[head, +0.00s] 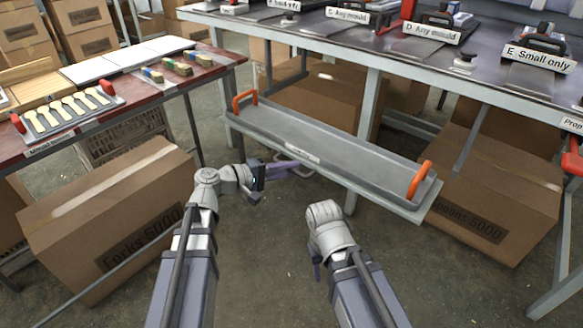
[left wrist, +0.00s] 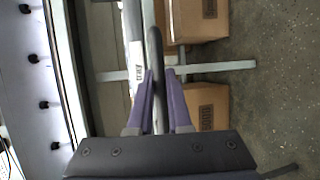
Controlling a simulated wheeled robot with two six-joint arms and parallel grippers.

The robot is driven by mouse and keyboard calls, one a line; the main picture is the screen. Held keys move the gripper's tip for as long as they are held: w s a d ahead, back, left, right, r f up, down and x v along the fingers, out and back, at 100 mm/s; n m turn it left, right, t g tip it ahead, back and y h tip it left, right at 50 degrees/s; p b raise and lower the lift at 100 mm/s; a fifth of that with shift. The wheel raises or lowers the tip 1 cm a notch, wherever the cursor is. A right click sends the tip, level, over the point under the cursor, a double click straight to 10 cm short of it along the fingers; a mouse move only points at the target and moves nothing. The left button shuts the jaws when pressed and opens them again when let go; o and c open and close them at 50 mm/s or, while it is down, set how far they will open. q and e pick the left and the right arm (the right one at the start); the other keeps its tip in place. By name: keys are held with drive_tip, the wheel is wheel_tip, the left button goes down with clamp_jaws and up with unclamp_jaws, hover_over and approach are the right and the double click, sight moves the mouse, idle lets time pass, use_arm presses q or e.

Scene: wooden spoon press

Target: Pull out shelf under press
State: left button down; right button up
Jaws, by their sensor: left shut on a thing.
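The shelf (head: 432,205) is a long grey ledge under the press table and sticks out in front of a table leg. A grey metal tray (head: 320,137) with an orange handle at each end lies on it. A pale label and a thin metal handle (head: 308,172) are on the shelf's front edge. My left gripper (head: 292,166) is at this handle. In the left wrist view its purple fingers are shut on the dark handle bar (left wrist: 155,50). My right gripper (head: 316,262) hangs low in front of the shelf, apart from it, its fingers mostly hidden.
The press table (head: 330,28) carries several labelled moulds. A red side table (head: 215,72) on the left holds spoons in a rack and brushes. Cardboard boxes (head: 110,210) stand below it and under the press table (head: 490,190). The concrete floor between is clear.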

use_arm(q)
drive_tip(key=shift+s+a+f, duration=0.1)
drive_tip(key=shift+s+a, duration=0.05)
drive_tip(key=shift+s, duration=0.1)
drive_tip(key=c, duration=1.1)
unclamp_jaws()
drive_tip(key=shift+o, duration=1.3)
drive_tip(key=shift+a, duration=0.1)
drive_tip(key=p+v, duration=0.1)
drive_tip(key=v, duration=0.6)
drive_tip(key=shift+s+a, duration=0.2)
drive_tip(key=shift+a, duration=0.05)
